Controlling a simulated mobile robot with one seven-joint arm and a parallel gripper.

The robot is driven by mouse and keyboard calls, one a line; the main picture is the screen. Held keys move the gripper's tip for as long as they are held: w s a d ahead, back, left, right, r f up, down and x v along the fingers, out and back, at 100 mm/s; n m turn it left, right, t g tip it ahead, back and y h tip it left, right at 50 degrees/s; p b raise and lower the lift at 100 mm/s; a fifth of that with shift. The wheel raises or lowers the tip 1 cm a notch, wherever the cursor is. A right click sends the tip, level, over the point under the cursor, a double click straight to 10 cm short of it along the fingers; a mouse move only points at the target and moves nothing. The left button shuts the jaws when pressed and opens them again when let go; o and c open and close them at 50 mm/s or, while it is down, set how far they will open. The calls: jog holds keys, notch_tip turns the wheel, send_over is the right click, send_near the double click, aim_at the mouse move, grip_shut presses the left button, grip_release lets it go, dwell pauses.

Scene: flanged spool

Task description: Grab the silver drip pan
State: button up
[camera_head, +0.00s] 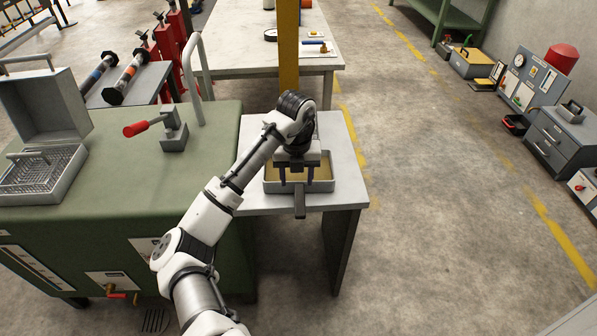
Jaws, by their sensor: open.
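The silver drip pan (325,186) is a shallow rectangular tray with a tan-looking inside. It sits near the front edge of a small light-topped table (350,190). A dark grey handle (300,203) sticks out from its front side past the table edge. My gripper (297,180) points down over the front part of the pan, above where the handle joins. Its two dark fingers are apart, one on each side of the handle's line. I cannot tell whether they touch the pan. My wrist hides the back middle of the pan.
A green cabinet (110,170) stands left of the table, with a wire basket (42,172) and a red-handled lever tool (172,130) on it. A yellow post (288,50) rises behind the table. The floor to the right (450,220) is open.

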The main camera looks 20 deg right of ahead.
aim_at(299, 187)
jog(key=shift+s+d+f+p, duration=0.1)
jog(key=shift+d+f+p, duration=0.1)
jog(key=shift+f, duration=1)
jog(key=shift+d+f+p, duration=0.15)
jog(key=shift+f, duration=1.05)
jog(key=shift+c, duration=0.3)
grip_shut()
